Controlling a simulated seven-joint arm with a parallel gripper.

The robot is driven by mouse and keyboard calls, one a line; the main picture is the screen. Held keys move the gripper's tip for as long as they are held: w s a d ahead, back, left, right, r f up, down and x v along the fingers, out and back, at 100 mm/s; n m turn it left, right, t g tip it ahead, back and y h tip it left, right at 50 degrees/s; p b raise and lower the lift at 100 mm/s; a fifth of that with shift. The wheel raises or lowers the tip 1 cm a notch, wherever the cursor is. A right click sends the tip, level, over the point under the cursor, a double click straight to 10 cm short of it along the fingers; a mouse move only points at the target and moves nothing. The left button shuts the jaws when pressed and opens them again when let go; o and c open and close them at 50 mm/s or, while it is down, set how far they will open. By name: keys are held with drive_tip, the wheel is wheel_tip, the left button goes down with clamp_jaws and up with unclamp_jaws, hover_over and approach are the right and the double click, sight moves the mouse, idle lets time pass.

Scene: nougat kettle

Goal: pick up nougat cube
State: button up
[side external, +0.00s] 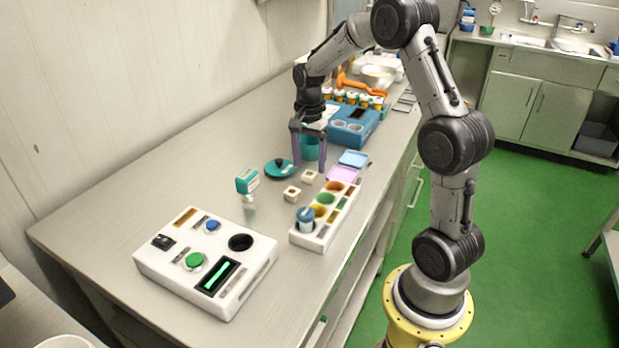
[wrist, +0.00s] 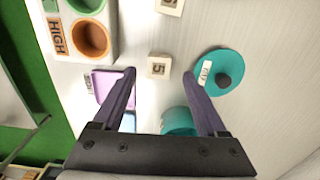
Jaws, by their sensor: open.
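Two cream nougat cubes sit on the table. The nearer one to my gripper (side external: 309,176) also shows in the wrist view (wrist: 159,67), marked with a dark 5. The other cube (side external: 292,193) lies closer to the control box, and is partly cut off at the top of the wrist view (wrist: 171,5). My gripper (side external: 309,162) points down with its two purple fingers open and empty. In the wrist view the 5 cube appears between the fingertips (wrist: 159,74). In the side view it is just below them. A teal pot (side external: 310,148) stands behind the fingers.
A teal lid (side external: 280,169) lies left of the cubes. Pink (side external: 343,175) and blue (side external: 354,158) trays and a white cup rack (side external: 307,240) are to the right. A white control box (side external: 160,264) and a teal-topped dispenser (side external: 248,181) stand nearer. The table's left side is clear.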

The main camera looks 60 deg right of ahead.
sight(310, 174)
drive_tip(key=shift+s+f, duration=0.1)
drive_tip(key=shift+f, duration=1.6)
clamp_jaws()
